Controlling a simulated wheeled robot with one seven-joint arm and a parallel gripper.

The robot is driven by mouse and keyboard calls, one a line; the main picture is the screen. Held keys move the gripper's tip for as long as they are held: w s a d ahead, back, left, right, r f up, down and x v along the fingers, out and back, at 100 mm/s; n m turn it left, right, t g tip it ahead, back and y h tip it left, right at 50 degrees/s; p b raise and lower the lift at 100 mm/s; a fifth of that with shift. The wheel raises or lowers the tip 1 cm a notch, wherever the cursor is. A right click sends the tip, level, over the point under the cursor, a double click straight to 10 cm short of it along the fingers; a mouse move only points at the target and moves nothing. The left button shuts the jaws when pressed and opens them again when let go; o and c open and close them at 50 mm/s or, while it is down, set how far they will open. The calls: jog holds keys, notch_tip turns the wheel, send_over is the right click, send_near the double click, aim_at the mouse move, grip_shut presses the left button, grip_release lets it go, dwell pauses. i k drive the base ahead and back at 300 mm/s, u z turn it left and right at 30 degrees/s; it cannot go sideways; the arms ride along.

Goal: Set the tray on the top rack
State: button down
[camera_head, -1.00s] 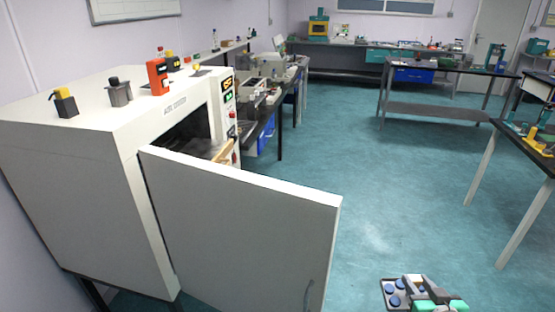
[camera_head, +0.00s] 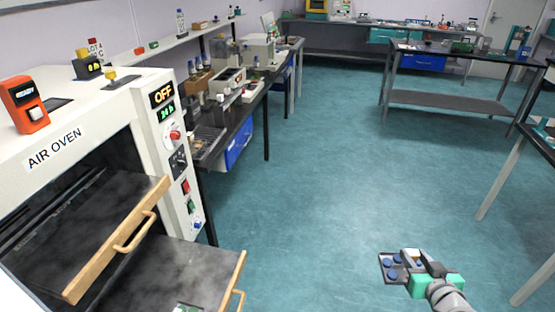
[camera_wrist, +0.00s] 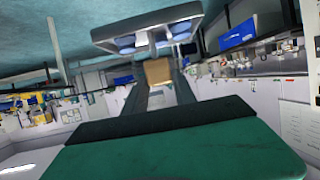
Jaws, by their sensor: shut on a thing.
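The tray (camera_head: 389,272) is a small grey plate with blue discs. My gripper (camera_head: 413,264) holds it low over the open floor at the lower right, well apart from the oven. In the wrist view the tray (camera_wrist: 148,33) lies beyond my fingers, with a tan block (camera_wrist: 157,71), perhaps its handle, between them. The air oven (camera_head: 55,150) stands open at the left. Its top rack (camera_head: 75,225) is a dark, bare-looking shelf with a wooden front edge and handle. A lower rack (camera_head: 170,275) sticks out below it. The deep inside of the oven is hard to see.
The oven panel (camera_head: 172,150) shows OFF. An orange timer (camera_head: 25,104) stands on the oven. A crowded bench (camera_head: 235,115) runs behind it, and a dark table (camera_head: 455,52) stands at the back right. The floor (camera_head: 320,200) between is clear.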

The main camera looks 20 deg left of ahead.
aim_at(117, 197)
jog(key=i, duration=2.25)
jog(key=u, duration=4.6)
jog(key=i, duration=0.25)
